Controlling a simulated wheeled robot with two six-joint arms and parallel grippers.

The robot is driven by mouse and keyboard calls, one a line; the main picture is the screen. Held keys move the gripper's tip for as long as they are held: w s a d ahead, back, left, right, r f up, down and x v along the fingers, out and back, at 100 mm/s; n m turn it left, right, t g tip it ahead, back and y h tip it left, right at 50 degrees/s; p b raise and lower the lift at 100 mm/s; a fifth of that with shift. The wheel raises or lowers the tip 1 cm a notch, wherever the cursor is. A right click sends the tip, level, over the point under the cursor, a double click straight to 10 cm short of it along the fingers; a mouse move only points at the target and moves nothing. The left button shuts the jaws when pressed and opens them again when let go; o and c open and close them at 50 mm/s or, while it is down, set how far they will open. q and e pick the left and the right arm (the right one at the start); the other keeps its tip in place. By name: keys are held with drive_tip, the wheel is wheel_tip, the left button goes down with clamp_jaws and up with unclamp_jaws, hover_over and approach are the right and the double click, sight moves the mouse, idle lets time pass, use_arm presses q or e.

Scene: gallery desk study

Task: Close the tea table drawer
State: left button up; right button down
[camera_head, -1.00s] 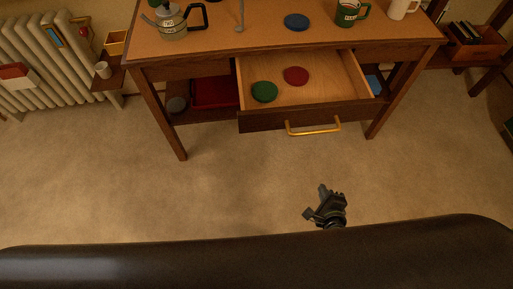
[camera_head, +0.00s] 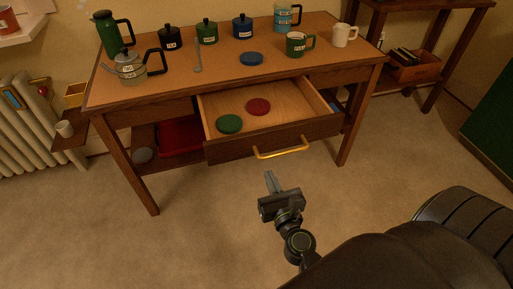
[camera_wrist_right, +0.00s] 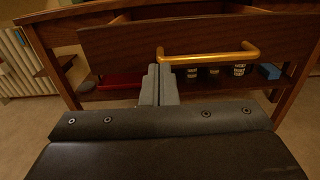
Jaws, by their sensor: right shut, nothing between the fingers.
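The tea table (camera_head: 170,88) is wooden, and its drawer (camera_head: 315,128) is pulled out towards me. A brass bar handle (camera_head: 281,153) is on the drawer front. A green disc (camera_head: 229,123) and a red disc (camera_head: 258,107) lie in the drawer. My right gripper (camera_head: 271,182) is shut and empty, in front of and below the drawer front. In the right wrist view its fingers (camera_wrist_right: 160,84) point at the drawer front (camera_wrist_right: 130,42), overlapping the left end of the handle (camera_wrist_right: 210,58); I cannot tell whether they touch. My left gripper is not in view.
On the table top stand a kettle (camera_head: 130,68), a green jug (camera_head: 108,35), several canisters, mugs and a blue disc (camera_head: 251,58). A red tray (camera_head: 180,134) sits on the lower shelf. A radiator (camera_head: 25,125) is at left. Carpet in front is clear.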

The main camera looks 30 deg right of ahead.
drive_tip(key=p, duration=0.2)
approach(255, 142)
drive_tip(key=x, duration=0.5)
drive_tip(key=shift+w+r, duration=0.1)
drive_tip(key=shift+w, duration=0.05)
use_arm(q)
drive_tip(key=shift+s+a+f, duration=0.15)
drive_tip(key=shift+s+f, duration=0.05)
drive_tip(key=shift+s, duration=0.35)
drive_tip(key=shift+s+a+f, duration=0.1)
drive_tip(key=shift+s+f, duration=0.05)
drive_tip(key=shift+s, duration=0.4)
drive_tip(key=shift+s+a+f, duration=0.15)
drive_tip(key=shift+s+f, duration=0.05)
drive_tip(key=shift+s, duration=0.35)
use_arm(e)
drive_tip(key=shift+x, duration=0.8)
